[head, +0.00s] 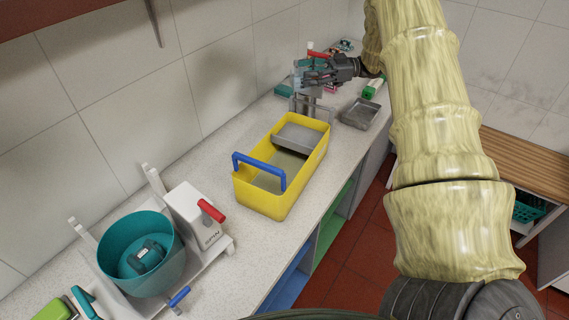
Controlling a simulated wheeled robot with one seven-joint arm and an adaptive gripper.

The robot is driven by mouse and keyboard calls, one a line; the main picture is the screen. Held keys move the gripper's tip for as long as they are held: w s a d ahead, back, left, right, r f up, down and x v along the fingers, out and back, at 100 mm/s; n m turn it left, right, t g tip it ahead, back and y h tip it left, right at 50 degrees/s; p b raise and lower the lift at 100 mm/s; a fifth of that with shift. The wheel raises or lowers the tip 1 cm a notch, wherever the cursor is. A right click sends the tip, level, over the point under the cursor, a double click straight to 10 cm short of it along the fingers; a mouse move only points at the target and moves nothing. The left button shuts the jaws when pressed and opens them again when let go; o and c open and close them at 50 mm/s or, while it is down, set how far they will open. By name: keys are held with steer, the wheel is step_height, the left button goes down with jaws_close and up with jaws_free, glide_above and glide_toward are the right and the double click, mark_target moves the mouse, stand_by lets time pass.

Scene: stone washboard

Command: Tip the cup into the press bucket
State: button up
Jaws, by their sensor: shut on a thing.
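My gripper (325,74) is at the far end of the counter, seen small and from behind. Its dark fingers are closed on a teal thing (300,65), which looks like the cup and is mostly hidden by the fingers. I cannot tell its tilt or what is in it. A yellow rectangular bucket (266,202) with a blue handle stands nearer on the counter and looks like the press bucket. A grey press part (301,138) sits in its far end. My gripper is beyond this bucket, not over it.
A grey metal stand (312,108) is below my gripper. A grey tray (360,114) lies right of it. A teal round bucket (170,272) with a white spin unit (196,216) stands front left. Counter between the buckets is clear. A tiled wall runs along the left.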

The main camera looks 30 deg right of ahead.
mark_target(304, 88)
steer(key=shift+s+a+f+n+h, duration=0.2)
steer(key=shift+s+a+n+h, duration=0.25)
steer(key=shift+a+n, duration=0.25)
steer(key=shift+s+a+f+n+h, duration=0.2)
steer(key=shift+s+a+n+h, duration=0.15)
steer(key=shift+s+a+n, duration=0.3)
steer(key=shift+s+a+f+n+h, duration=0.2)
steer(key=shift+a+f+n, duration=0.1)
steer(key=shift+f, duration=0.2)
steer(key=shift+s+a+f+n+h, duration=0.15)
steer(key=shift+f+n, duration=0.1)
steer(key=shift+f, duration=0.2)
steer(key=shift+a+f, duration=0.1)
steer(key=shift+f, duration=0.1)
steer(key=shift+n+h, duration=0.55)
steer(key=shift+n, duration=0.25)
steer(key=f, duration=0.3)
steer(key=s+a+f+b, duration=0.1)
steer(key=f, duration=0.3)
steer(key=f+b, duration=0.1)
steer(key=f, duration=0.3)
steer(key=shift+s+a+f, duration=0.2)
steer(key=shift+a, duration=0.15)
steer(key=shift+s+a+f+n+h+b, duration=0.15)
steer(key=shift+a+f+n+h+b, duration=0.2)
steer(key=shift+h+b, duration=0.1)
steer(key=shift+s, duration=0.2)
steer(key=shift+w, duration=0.15)
